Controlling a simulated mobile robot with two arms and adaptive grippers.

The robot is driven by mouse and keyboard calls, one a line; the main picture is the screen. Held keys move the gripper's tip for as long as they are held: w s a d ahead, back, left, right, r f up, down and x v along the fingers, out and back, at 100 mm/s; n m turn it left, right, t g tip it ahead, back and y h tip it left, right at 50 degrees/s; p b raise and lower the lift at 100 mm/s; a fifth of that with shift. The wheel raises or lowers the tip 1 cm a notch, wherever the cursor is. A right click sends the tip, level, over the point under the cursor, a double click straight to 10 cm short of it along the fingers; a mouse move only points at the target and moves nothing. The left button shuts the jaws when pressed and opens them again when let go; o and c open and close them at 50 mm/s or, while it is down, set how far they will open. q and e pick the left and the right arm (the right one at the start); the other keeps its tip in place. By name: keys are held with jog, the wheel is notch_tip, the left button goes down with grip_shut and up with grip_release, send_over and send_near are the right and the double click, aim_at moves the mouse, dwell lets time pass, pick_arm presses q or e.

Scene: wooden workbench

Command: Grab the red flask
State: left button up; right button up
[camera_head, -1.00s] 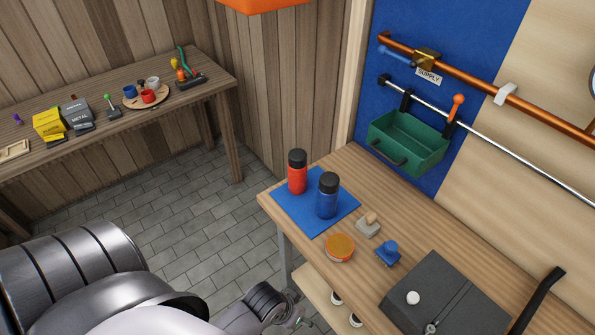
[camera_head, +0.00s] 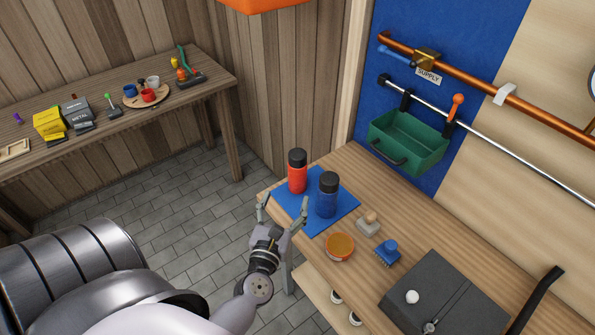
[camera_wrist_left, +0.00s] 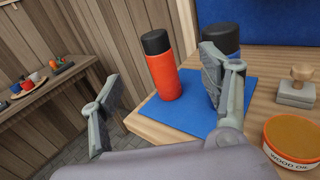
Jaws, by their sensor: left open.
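The red flask (camera_head: 297,175) has a black cap and stands upright on a blue mat (camera_head: 285,208) at the near left corner of the workbench. A blue flask (camera_head: 327,198) with a black cap stands on the mat to its right. My left gripper (camera_head: 284,207) is open and empty at the bench's left edge, in front of the mat. In the left wrist view the red flask (camera_wrist_left: 163,68) shows ahead, between the two spread fingers and apart from them. The right finger there partly hides the blue flask (camera_wrist_left: 222,36). My right gripper is not in view.
A green bin (camera_head: 408,143) hangs on the wall rail. Another table (camera_head: 120,115) stands at the back left.

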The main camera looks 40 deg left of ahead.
aim_at(295, 161)
pick_arm(q)
jog(key=shift+n+y, duration=0.3)
jog(key=shift+n, duration=0.1)
jog(key=x, duration=0.4)
jog(key=p+x, duration=0.1)
jog(key=x, duration=0.6)
jog(key=shift+w+a+p, duration=0.15)
jog(key=shift+a+p, duration=0.25)
jog(key=shift+x, duration=0.85)
jog(key=x, duration=0.4)
jog(key=shift+w+a+f, duration=0.1)
jog(key=shift+a, duration=0.05)
jog(key=shift+c, duration=0.2)
jog(key=shift+c, duration=0.6)
grip_shut()
